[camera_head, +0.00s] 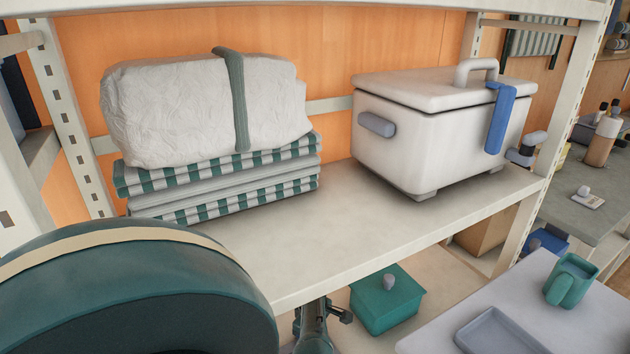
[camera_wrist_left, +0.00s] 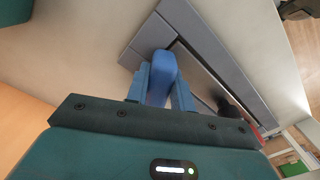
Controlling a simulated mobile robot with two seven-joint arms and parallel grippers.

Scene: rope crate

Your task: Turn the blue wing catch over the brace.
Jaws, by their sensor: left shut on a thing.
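In the left wrist view my left gripper (camera_wrist_left: 160,88) is shut on the blue wing catch (camera_wrist_left: 161,71), which sits between its two lighter blue fingers. The catch's far end lies against grey bars that look like the brace (camera_wrist_left: 212,50). I cannot tell how far the catch overlaps the brace. The head view does not clearly show the catch, the brace or my left gripper's fingers. My right gripper is in neither view.
A white lidded box (camera_head: 430,137) with a blue strap (camera_head: 499,118) stands on the shelf (camera_head: 330,235). Folded striped cloths (camera_head: 235,185) lie at left under a white bundle (camera_head: 205,110). A green lidded box (camera_head: 385,300) is below. The shelf's front middle is clear.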

